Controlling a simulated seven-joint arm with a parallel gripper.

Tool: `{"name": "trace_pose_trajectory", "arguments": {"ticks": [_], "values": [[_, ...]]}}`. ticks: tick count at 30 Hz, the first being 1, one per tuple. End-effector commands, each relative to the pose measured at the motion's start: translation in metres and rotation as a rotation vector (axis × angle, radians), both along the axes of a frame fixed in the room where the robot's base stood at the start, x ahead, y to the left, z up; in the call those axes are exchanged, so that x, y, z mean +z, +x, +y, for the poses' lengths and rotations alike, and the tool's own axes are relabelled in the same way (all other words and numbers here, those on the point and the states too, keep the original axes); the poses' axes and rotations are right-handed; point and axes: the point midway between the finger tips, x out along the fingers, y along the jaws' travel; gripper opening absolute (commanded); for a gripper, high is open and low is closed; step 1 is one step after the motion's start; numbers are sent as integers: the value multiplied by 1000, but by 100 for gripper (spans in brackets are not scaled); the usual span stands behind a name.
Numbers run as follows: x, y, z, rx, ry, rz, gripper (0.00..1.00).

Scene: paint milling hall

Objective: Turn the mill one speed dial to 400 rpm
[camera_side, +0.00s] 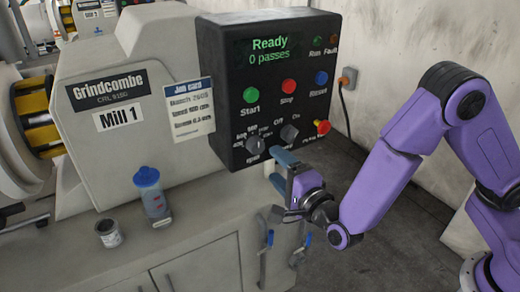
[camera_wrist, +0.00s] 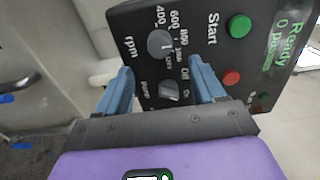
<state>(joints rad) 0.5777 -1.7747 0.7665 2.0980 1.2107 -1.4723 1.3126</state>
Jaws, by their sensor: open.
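The speed dial (camera_side: 255,144) is a grey knob low on the black control panel of the machine marked Mill 1. In the wrist view the dial (camera_wrist: 160,44) has 400, 600, 800 and higher marks around it and "rpm" beside it. Its pointer seems to face away from 400, towards the small marks on the right, but I cannot read the exact setting. My gripper (camera_side: 279,168) is open and empty, just below and in front of the panel's lower edge. In the wrist view its blue fingers (camera_wrist: 161,63) stand apart, with the dial beyond their tips.
An Off/On switch (camera_side: 289,132) sits right of the dial. Start (camera_side: 250,95), Stop (camera_side: 288,86) and Reset buttons are above; a red emergency knob (camera_side: 323,127) is at the lower right. A blue-capped bottle (camera_side: 151,192) and small pot (camera_side: 109,233) stand on the bench.

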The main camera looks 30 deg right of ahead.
Motion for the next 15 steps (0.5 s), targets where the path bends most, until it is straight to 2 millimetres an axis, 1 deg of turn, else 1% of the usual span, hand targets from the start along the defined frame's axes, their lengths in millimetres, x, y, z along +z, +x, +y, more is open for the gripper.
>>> {"name": "trace_pose_trajectory", "arguments": {"ticks": [1,3,9,12,15], "values": [[-1,11,-1,-4,1,1,68],[0,24,-1,-4,1,0,68],[0,58,-1,-3,-1,0,68],[-1,70,0,-2,1,1,68],[0,78,0,0,0,1,68]]}}
